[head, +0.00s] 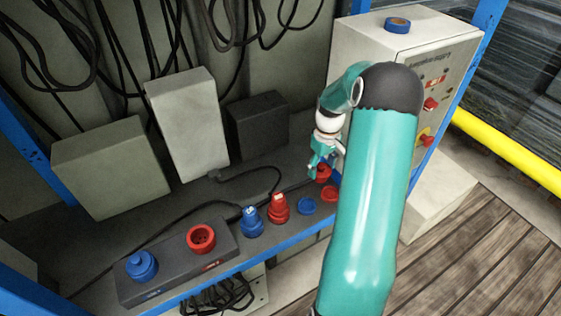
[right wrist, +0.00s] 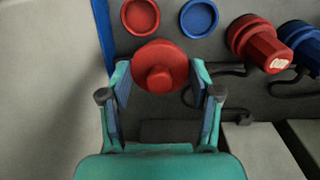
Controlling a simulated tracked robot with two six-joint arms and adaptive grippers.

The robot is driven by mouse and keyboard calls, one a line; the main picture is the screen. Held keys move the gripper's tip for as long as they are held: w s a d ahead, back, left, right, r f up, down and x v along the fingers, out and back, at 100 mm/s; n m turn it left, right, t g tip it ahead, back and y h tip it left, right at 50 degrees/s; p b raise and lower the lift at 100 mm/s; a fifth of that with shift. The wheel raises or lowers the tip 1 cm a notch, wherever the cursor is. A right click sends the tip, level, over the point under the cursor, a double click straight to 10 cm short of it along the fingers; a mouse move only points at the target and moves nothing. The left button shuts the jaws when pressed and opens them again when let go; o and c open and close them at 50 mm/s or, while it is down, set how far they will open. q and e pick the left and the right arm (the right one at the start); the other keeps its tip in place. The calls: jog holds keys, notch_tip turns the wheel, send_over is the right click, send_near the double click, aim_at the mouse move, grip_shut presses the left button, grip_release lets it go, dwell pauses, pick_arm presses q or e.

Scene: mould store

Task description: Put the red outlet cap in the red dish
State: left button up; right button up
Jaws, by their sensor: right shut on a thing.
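The red outlet cap (head: 323,173) is between the fingers of my right gripper (head: 317,167); the right wrist view shows the cap (right wrist: 160,66) face on, with a round knob in its middle. The right gripper (right wrist: 160,88) is shut on it. The red dish (head: 329,194) is at the right end of the shelf, and looks empty in the right wrist view (right wrist: 140,16). The cap appears just beside the dish; its height over the shelf is hard to tell. My left gripper is out of view.
The blue dish (head: 306,206) sits beside the red one. A red plug (head: 279,209) and a blue plug (head: 250,221) stand left of it. The outlet box (head: 175,264) has an uncovered red outlet (head: 201,239) and a blue cap (head: 141,265). A grey control cabinet (head: 400,60) stands close behind my right arm.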

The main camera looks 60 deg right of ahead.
jog(key=shift+m, duration=0.5)
jog(key=s+f+b, duration=0.1)
jog(key=s+d+f+b, duration=0.1)
jog(key=f, duration=0.1)
jog(key=s+f+b, duration=0.1)
jog(key=f, duration=0.1)
jog(key=shift+s+d+f+b, duration=0.15)
jog(key=shift+s+f+b, duration=0.1)
jog(key=shift+s+b, duration=0.15)
jog(key=shift+f, duration=0.45)
jog(key=shift+f+b, duration=0.55)
jog(key=shift+f, duration=0.1)
dwell(1.4)
jog(key=o, duration=1)
jog(key=shift+d+r, duration=0.1)
jog(key=shift+d, duration=0.05)
